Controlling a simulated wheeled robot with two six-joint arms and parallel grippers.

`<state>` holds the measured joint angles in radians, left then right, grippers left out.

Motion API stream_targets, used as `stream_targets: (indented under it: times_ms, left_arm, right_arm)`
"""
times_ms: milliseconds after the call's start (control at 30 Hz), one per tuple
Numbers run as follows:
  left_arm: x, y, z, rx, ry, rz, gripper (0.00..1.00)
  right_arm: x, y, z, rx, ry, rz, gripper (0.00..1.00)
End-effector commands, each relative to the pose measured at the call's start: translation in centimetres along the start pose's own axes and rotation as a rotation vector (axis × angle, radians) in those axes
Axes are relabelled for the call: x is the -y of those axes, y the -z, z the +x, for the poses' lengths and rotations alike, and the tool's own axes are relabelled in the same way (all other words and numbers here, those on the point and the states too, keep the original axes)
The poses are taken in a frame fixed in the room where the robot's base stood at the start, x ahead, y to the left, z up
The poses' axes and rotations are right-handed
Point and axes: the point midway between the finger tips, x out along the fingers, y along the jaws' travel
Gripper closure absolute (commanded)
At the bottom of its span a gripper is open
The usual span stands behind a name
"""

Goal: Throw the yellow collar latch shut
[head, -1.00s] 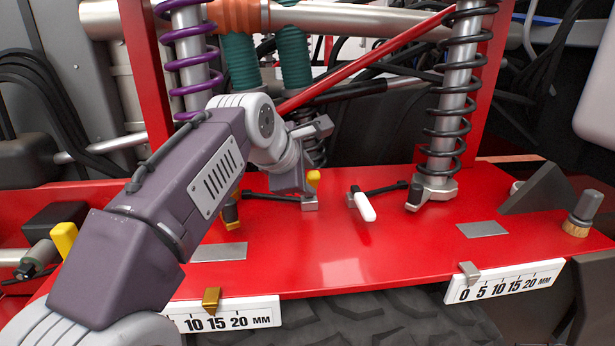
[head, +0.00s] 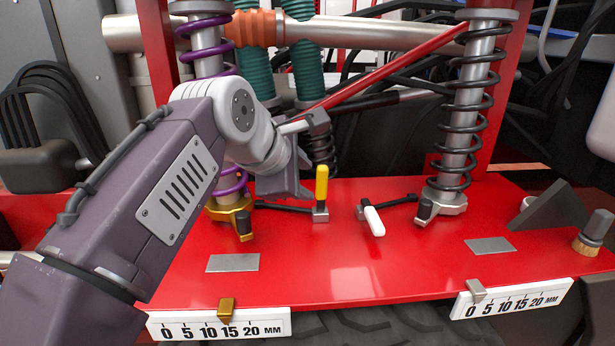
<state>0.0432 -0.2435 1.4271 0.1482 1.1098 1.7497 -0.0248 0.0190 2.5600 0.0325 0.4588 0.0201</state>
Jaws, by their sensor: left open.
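The yellow latch handle (head: 322,187) stands roughly upright on a small grey block on the red deck. A dark rod (head: 284,206) runs from near that block towards the gold collar (head: 243,221) at the foot of the purple-spring shock. My left gripper (head: 308,157) is open and empty, just left of and above the yellow handle. A narrow gap seems to lie between them, but depth is hard to judge. My left wrist hides part of the purple-spring shock. My right gripper is not in view.
A white latch handle (head: 373,221) lies tilted towards the front, with a rod to the silver collar (head: 448,203) of the black-spring shock. A red bar (head: 385,66) slants above. Two millimetre scales (head: 220,325) (head: 514,300) line the front edge. The front deck is mostly clear.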

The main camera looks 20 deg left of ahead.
Motion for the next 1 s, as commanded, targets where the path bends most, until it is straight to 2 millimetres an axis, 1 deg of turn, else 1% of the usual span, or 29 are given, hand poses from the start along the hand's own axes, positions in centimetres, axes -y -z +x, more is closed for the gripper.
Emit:
stream_targets:
  times_ms: [33, 100, 200, 767, 867, 900, 1000]
  left_arm:
    - [-0.2, 0.0, -0.5, 0.0, 0.0, 0.0, 0.56]
    - [-0.2, 0.0, -0.9, 0.0, 0.0, 0.0, 0.56]
    - [-0.1, 0.0, -1.2, 0.0, 0.0, 0.0, 0.56]
    - [-0.1, 0.0, -1.1, 0.0, 0.0, 0.0, 0.56]
    - [-1.0, -0.4, -2.0, 0.0, 0.0, 0.0, 0.56]
    - [-1.8, -0.6, -2.7, 0.0, 0.0, 0.0, 0.56]
    - [-3.3, -1.2, -4.0, 0.0, 0.0, 0.0, 0.56]
  right_arm:
    - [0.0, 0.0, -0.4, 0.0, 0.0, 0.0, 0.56]
    - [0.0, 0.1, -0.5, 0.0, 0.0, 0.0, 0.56]
    - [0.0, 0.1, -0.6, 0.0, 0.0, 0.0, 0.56]
    - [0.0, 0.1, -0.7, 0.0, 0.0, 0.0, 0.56]
    - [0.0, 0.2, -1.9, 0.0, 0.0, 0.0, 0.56]
    - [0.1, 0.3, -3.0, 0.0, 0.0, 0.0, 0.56]
    - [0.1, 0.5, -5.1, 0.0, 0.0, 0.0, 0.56]
